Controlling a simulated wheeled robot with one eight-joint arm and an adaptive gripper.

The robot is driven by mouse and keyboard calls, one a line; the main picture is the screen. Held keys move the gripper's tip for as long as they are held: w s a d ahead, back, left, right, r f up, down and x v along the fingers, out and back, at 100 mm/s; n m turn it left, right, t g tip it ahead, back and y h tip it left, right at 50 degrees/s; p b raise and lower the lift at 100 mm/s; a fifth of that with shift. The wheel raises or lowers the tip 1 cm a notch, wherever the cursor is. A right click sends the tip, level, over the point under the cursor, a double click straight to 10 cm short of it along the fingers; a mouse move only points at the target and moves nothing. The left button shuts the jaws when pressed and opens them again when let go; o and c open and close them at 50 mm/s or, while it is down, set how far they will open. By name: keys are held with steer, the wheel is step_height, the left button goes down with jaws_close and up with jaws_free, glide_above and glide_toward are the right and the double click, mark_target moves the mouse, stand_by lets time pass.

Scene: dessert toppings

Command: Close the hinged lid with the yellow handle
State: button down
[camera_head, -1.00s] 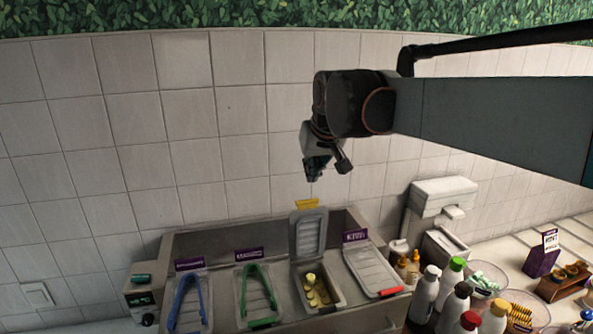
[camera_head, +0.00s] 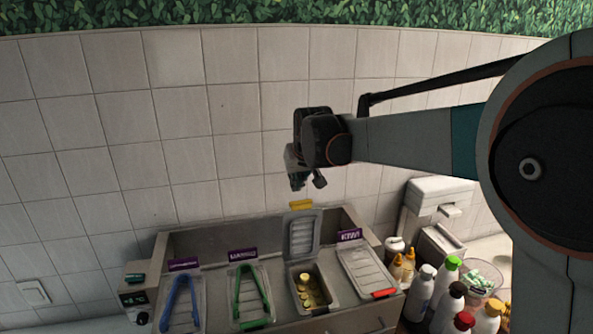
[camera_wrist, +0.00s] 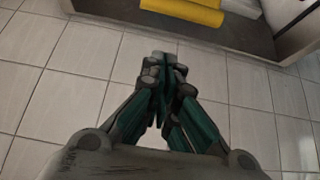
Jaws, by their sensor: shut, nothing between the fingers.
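The hinged lid (camera_head: 303,234) stands open and upright at the back of its bin in the head view. Its yellow handle (camera_head: 301,204) is at the lid's top edge. The handle also shows at the top of the wrist view (camera_wrist: 188,10). The open bin (camera_head: 327,309) below the lid holds yellowish round pieces. My gripper (camera_head: 298,187) hangs just above the handle, in front of the wall tiles in the picture, apart from the handle. Its fingers are together and empty in the wrist view (camera_wrist: 160,62).
A closed lid with a red handle (camera_head: 383,293) is to the right. Blue tongs (camera_head: 180,303) and green tongs (camera_head: 250,295) lie on lids to the left. Several bottles (camera_head: 420,290) and a white dispenser (camera_head: 438,197) stand at the right. The tiled wall (camera_head: 130,130) is behind.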

steer(key=s, duration=0.3)
steer(key=shift+s+d+f, duration=0.2)
steer(key=shift+d+f, duration=0.15)
steer(key=shift+s, duration=0.1)
